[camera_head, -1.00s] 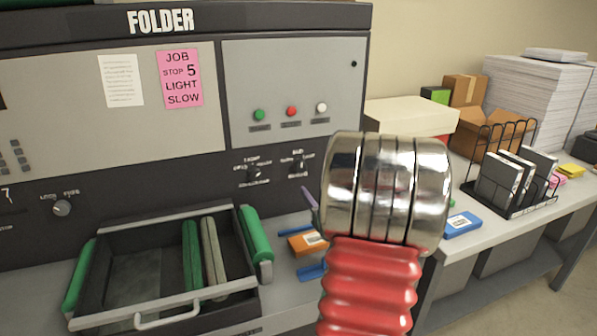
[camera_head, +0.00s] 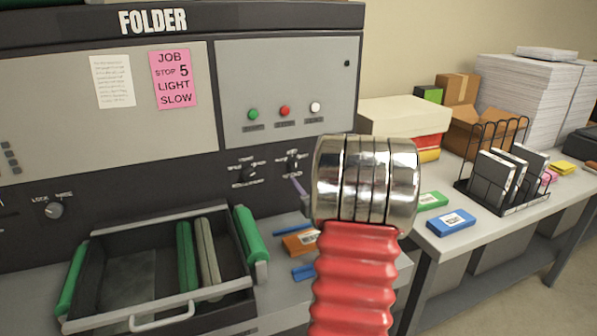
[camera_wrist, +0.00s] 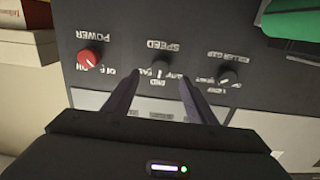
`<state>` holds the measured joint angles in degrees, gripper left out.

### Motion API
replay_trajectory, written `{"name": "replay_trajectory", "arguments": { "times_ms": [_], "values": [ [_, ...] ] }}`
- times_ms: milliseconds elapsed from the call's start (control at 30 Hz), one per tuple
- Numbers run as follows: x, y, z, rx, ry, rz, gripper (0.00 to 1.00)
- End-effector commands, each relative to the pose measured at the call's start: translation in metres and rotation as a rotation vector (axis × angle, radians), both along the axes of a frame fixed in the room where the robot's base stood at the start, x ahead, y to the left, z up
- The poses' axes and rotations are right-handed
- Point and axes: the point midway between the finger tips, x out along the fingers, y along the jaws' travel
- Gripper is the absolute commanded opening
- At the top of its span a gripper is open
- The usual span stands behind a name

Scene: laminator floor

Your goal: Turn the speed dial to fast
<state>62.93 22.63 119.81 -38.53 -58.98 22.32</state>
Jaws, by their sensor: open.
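The black speed dial (camera_wrist: 159,73) sits on the dark panel between two other dials in the wrist view, where its lettering is upside down. Its "fast" mark is on its left side there, partly hidden; I cannot make out where its pointer is. In the head view a small dial (camera_head: 293,165) in the panel's lower part appears to be the same one. My gripper (camera_wrist: 160,78) is open and empty, with one finger on each side of the dial in the picture. I cannot tell whether they touch it. In the head view my arm hides most of the gripper.
A red power dial (camera_wrist: 88,60) and a black roller gap dial (camera_wrist: 228,75) flank the speed dial. Green, red and white buttons (camera_head: 284,111) sit above. A roller tray (camera_head: 160,215) juts out below. A pink note (camera_head: 174,79) reads "slow". A cluttered table stands at right.

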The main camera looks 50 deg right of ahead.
Motion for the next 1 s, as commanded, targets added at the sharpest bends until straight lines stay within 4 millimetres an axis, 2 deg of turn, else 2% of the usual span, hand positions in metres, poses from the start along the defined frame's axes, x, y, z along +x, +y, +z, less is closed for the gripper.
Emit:
{"name": "replay_trajectory", "arguments": {
  "times_ms": [300, 500, 900, 1000],
  "values": [
    [0.043, -0.025, -0.001, 0.001, 0.001, 0.002, 0.51],
    [0.062, -0.036, -0.001, 0.001, 0.001, 0.001, 0.51],
    [0.067, -0.04, 0.0, 0.0, 0.0, -0.001, 0.51],
    [0.067, -0.04, 0.0, 0.0, 0.0, -0.001, 0.45]
  ]
}}
